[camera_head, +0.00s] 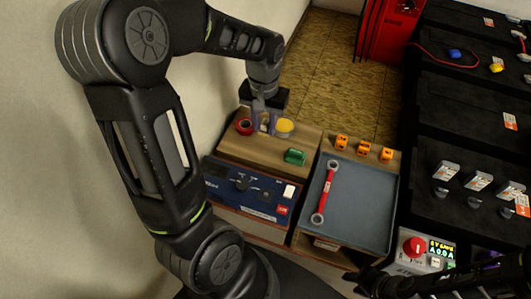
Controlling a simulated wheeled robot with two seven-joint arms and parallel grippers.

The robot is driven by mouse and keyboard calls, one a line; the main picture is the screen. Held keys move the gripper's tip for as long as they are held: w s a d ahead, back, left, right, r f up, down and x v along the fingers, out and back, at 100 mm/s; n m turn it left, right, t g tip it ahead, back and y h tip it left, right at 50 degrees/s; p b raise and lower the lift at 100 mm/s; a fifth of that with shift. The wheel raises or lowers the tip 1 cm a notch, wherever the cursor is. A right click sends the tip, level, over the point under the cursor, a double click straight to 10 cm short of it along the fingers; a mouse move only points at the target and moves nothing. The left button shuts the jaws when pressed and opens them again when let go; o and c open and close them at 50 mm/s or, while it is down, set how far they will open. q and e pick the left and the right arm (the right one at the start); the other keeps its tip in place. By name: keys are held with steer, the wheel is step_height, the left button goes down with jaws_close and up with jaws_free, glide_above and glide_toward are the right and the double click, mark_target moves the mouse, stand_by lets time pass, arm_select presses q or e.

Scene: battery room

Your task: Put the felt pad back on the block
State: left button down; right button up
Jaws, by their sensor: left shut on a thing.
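My left gripper (266,124) points down at the wooden cart top (240,148). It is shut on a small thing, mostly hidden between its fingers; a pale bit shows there. I cannot tell whether this is the felt pad.
A grey tray (345,212) holds a red-handled wrench (326,192). Several orange pieces (341,142) stand along its back edge. A blue instrument (247,190) with knobs sits in front of the wood. A red button box (414,247) and black battery racks (455,110) are at right.

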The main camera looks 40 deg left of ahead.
arm_select(q)
glide_above(265, 153)
steer(key=shift+s+f, duration=0.1)
steer(key=shift+f, duration=3)
steer(key=shift+f, duration=1.9)
steer(key=shift+f, duration=0.1)
steer(key=shift+f+b, duration=0.15)
steer(key=shift+b, duration=0.25)
steer(key=c, duration=1.1)
jaws_free()
steer(key=shift+o, duration=0.2)
